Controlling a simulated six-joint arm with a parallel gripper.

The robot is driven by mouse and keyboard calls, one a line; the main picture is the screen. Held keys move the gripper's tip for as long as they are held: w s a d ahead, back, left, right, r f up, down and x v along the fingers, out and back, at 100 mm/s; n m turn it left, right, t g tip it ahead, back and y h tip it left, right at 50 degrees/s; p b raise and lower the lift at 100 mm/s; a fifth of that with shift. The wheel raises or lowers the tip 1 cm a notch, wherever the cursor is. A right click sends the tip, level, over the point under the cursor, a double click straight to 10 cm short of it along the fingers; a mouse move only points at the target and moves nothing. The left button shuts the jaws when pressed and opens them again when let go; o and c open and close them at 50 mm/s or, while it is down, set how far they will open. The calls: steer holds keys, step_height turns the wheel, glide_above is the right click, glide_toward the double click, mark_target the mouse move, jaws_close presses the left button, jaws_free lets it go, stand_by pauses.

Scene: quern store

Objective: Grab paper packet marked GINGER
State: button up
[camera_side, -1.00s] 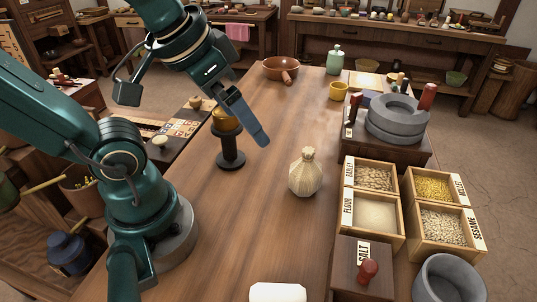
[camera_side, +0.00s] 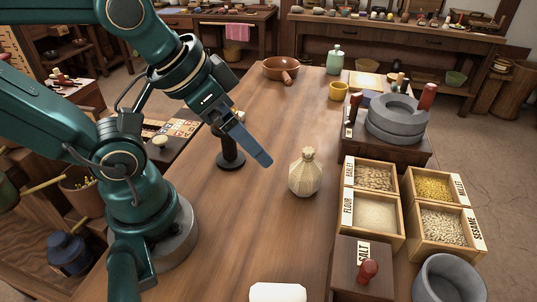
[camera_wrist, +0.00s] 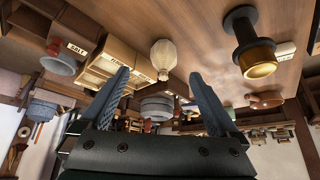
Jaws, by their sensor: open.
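No label reading GINGER can be made out in either view. A cream, faceted pouch with a gathered top (camera_side: 305,174) stands upright on the wooden table, with no readable marking on its visible side. In the wrist view the pouch (camera_wrist: 163,58) appears beyond and between my fingertips. My gripper (camera_side: 262,158) is open and empty, above the table to the left of the pouch and apart from it. Its two blue fingers also show spread in the wrist view (camera_wrist: 158,75).
A black stand (camera_side: 231,159) with a brass top (camera_wrist: 257,60) is close by my gripper. Boxes of grain and flour (camera_side: 347,212), a salt box (camera_side: 345,280) and a stone quern (camera_side: 397,122) line the right. A white object (camera_side: 277,292) lies in front. Table around the pouch is clear.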

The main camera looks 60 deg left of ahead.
steer(key=w+a+r+n+t, duration=0.15)
steer(key=w+r+t, duration=0.35)
steer(key=w+r, duration=0.55)
steer(key=w+r+n+t, duration=0.3)
steer(key=w+r+t, duration=0.35)
steer(key=r, duration=0.65)
steer(key=w+a+r+n+g+y, duration=0.1)
steer(key=w+a+n+g+y, duration=0.1)
steer(key=w+a+n+y, duration=0.35)
steer(key=w+a+r+n+g+y, duration=0.1)
steer(key=w+a+r+n+y, duration=0.1)
steer(key=a+n+y, duration=0.65)
steer(key=a+f+n+g, duration=0.2)
steer(key=a+f+g, duration=0.3)
steer(key=a, duration=0.3)
steer(key=n+g+h, duration=0.4)
steer(key=n+g, duration=0.1)
steer(key=g, duration=1.1)
glide_above(246, 126)
step_height(246, 126, down, 35)
steer(key=shift+f, duration=0.1)
steer(key=shift+s+a+f+g, duration=0.1)
steer(key=shift+s+f+g, duration=0.05)
steer(key=shift+f+g, duration=0.1)
steer(key=shift+x, duration=2.6)
steer(key=c, duration=1.5)
